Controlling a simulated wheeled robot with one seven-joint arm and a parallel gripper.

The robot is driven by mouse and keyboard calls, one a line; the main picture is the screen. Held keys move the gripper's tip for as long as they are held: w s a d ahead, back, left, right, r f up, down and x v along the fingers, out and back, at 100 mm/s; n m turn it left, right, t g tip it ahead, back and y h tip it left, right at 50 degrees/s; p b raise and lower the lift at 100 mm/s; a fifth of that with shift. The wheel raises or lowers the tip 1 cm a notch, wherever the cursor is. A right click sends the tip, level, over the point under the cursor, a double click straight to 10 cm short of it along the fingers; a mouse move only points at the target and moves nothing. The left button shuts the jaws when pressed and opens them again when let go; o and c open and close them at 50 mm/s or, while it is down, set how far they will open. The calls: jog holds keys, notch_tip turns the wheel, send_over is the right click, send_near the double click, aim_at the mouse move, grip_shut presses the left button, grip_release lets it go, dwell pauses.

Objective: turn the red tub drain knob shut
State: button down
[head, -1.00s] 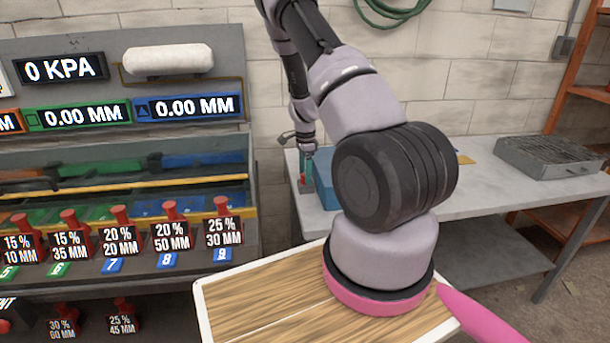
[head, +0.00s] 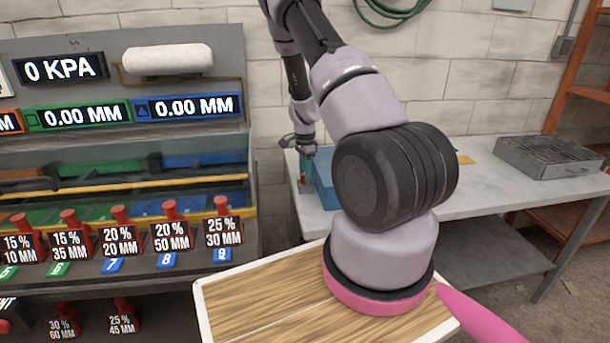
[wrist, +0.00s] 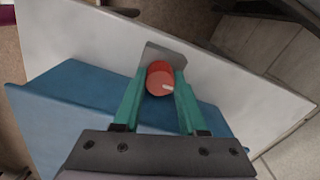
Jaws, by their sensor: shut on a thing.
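The red knob (wrist: 161,78) is a short round cylinder with a small pale mark on its end face. It sits at a grey plate (wrist: 168,54) beside the blue tub (wrist: 75,88) in the wrist view. My gripper (wrist: 163,82) has its two teal fingers on either side of the knob, shut on it. In the head view my gripper (head: 305,172) is far off, at the left end of the bench, beside the blue tub (head: 324,180). The knob is small and mostly hidden there.
The tub stands on a pale grey workbench (head: 420,185) with a metal grate box (head: 548,157) at its right. A dark panel with digital readouts (head: 75,115) and several red knobs with labels stands at the left. A green hose (head: 393,10) hangs on the wall.

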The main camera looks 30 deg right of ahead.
jog(key=shift+c, duration=2.3)
grip_release()
notch_tip(320, 180, up, 11)
jog(key=shift+f, duration=0.1)
